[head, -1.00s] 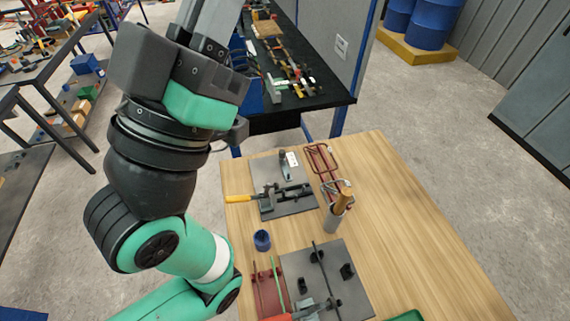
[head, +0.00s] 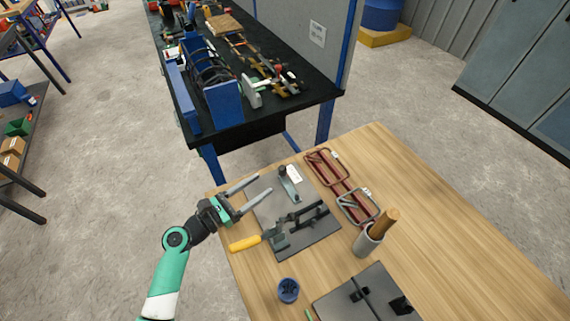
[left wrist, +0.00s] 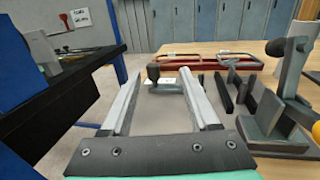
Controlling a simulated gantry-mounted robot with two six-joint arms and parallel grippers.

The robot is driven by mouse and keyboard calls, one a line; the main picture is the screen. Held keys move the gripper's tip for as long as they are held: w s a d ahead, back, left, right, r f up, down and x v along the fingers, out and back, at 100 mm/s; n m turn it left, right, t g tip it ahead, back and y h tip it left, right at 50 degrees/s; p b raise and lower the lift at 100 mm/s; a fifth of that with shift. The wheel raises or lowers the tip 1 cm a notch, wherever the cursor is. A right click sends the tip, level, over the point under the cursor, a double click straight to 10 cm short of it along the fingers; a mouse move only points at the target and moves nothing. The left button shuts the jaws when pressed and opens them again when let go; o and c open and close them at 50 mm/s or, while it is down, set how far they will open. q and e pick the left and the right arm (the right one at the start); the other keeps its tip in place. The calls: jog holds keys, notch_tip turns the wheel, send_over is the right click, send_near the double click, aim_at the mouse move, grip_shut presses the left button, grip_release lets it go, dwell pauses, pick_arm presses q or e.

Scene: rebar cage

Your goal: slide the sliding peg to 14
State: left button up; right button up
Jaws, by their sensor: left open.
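My left gripper (head: 262,186) is open and empty above the left rear edge of a grey base plate (head: 320,253). On this plate stand a grey bracket with a dark knob (head: 284,175) and a white label (head: 294,174), and a row of dark upright blocks (head: 308,213). In the left wrist view the knob (left wrist: 153,71) appears between the open fingers, beyond them and apart from them. A second dark plate (head: 340,304) at the front carries black blocks. I cannot tell which part is the sliding peg, and no number 14 is readable. My right gripper is not in view.
A yellow-handled lever (head: 246,244) sticks out left of the grey plate. Red rebar frames (head: 326,168), a grey cup with a wooden handle (head: 367,242) and a blue cup (head: 288,290) stand nearby. The table's right side is clear. A black bench (head: 300,105) stands behind.

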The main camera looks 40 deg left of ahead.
aim_at(280, 169)
pick_arm(q)
jog(key=shift+s+a+f+n+y, duration=0.15)
jog(key=shift+s+f+n+y, duration=0.1)
jog(key=shift+s+f, duration=0.25)
jog(key=shift+s+a+f+n+y, duration=0.15)
jog(key=shift+s+f+n+y, duration=0.15)
jog(key=shift+f, duration=0.3)
jog(key=shift+w+r, duration=0.1)
jog(key=shift+r, duration=0.05)
jog(key=shift+w+a+r, duration=0.15)
jog(key=shift+w+a, duration=0.2)
jog(key=shift+w, duration=0.25)
jog(key=w+b, duration=0.1)
jog(key=w, duration=0.5)
jog(key=w+d+b, duration=0.1)
jog(key=w, duration=0.2)
jog(key=shift+w+b, duration=0.3)
jog(key=shift+b, duration=0.05)
jog(key=shift+w, duration=0.55)
grip_shut()
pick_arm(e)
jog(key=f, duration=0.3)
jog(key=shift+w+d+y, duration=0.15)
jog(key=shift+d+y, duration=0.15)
